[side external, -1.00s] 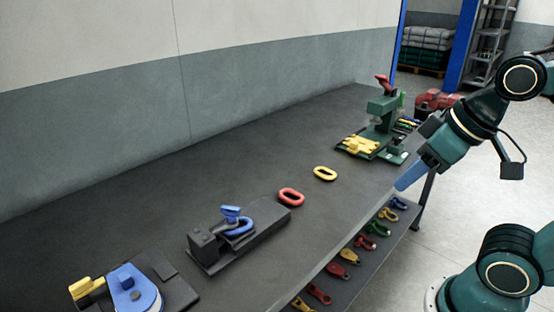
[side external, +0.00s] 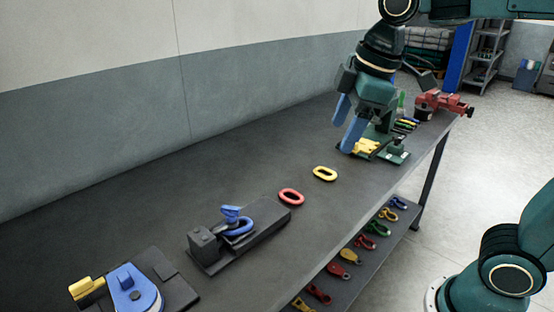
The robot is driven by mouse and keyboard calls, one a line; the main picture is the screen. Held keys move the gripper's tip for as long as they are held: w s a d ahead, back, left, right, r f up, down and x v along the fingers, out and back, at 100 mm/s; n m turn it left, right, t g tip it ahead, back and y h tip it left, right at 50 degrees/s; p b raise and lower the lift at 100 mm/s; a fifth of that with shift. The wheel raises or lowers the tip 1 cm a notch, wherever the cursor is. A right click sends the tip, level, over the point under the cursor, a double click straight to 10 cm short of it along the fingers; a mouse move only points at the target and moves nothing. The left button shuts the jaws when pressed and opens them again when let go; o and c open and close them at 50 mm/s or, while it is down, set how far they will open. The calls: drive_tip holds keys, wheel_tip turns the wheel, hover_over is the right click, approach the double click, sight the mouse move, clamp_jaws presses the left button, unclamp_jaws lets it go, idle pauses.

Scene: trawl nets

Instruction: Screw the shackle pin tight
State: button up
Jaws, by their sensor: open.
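A blue shackle (side external: 238,226) sits in a dark fixture (side external: 205,245) on the bench, left of centre. A blue piece with a flat head, which looks like its pin (side external: 231,212), stands at the top of it. I cannot tell how far the pin is threaded in. My gripper (side external: 345,128) has two blue fingers, spread apart and pointing down, with nothing between them. It is above the far part of the bench, in front of the green press, well away from the shackle. It partly hides the press.
A red link (side external: 291,197) and a yellow link (side external: 325,174) lie between the fixture and the green press (side external: 393,157), which holds a yellow piece (side external: 366,147). A red vise (side external: 440,104) is at the far end. A blue device (side external: 133,289) stands front left. Coloured hardware lies on the lower shelf (side external: 352,246).

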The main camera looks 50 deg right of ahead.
drive_tip(key=w+a+f+n+g, duration=0.1)
drive_tip(key=w+a+n, duration=0.2)
drive_tip(key=w+n, duration=0.15)
drive_tip(key=w+a+n+g, duration=0.1)
drive_tip(key=w+a+n, duration=0.15)
drive_tip(key=w, duration=0.35)
drive_tip(key=n+g, duration=0.1)
drive_tip(key=n, duration=0.7)
hover_over(230, 211)
drive_tip(key=f, duration=0.5)
drive_tip(key=shift+w+d+f, duration=0.3)
drive_tip(key=shift+w+d, duration=0.05)
drive_tip(key=shift+f, duration=0.15)
drive_tip(key=shift+f, duration=6.8)
drive_tip(key=c, duration=1)
